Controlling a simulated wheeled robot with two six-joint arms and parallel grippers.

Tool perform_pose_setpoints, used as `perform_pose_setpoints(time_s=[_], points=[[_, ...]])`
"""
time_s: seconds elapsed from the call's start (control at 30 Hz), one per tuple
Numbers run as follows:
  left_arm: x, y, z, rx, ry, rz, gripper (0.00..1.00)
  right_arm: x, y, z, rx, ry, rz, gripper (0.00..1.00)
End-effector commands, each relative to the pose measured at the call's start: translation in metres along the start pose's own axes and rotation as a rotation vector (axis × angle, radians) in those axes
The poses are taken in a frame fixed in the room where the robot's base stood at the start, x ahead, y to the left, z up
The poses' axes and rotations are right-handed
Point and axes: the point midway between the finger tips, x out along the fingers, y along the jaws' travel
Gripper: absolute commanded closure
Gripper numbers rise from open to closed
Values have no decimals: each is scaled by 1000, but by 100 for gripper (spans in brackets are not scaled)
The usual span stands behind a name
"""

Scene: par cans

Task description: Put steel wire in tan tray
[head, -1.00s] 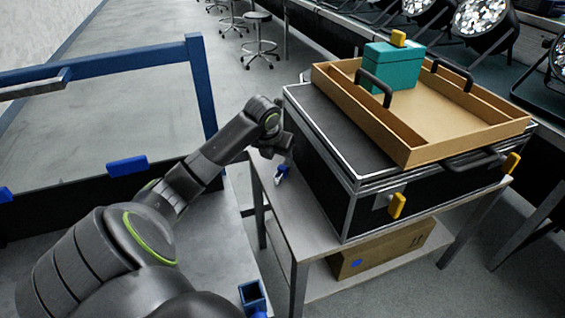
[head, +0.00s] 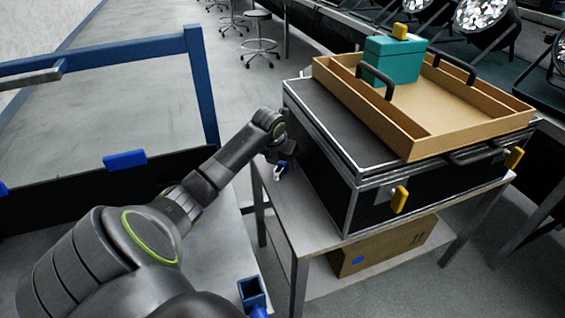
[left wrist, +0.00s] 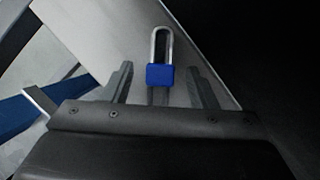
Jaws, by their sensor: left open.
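The tan tray (head: 480,97), a shallow box with black handles, sits on top of a black flight case at the right of the head view. No plain length of steel wire shows clearly. A padlock-like piece with a bright steel loop and a blue body (left wrist: 160,75) lies on the grey table top; in the head view it is a small blue and white spot (head: 281,170). My left gripper (head: 284,148) is open above it, its two fingers on either side of the blue body in the left wrist view. My right gripper is not in view.
The black case (head: 375,210) with yellow latches stands close right of my left gripper on a grey table (head: 310,235). A teal box (head: 392,62) with a yellow top stands in the tray, whose front part is bare. A cardboard box (head: 385,245) sits on the lower shelf.

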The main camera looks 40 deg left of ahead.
Motion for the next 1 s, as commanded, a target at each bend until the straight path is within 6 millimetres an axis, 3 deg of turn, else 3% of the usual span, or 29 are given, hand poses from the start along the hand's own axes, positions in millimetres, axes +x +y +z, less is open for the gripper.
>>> perform_pose_setpoints(time_s=[0.67, 1.0], points=[[4, 0, -2, 0, 1, 0, 47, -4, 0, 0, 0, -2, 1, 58], [4, 0, -2, 0, 0, 0, 89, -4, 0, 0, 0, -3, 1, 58]])
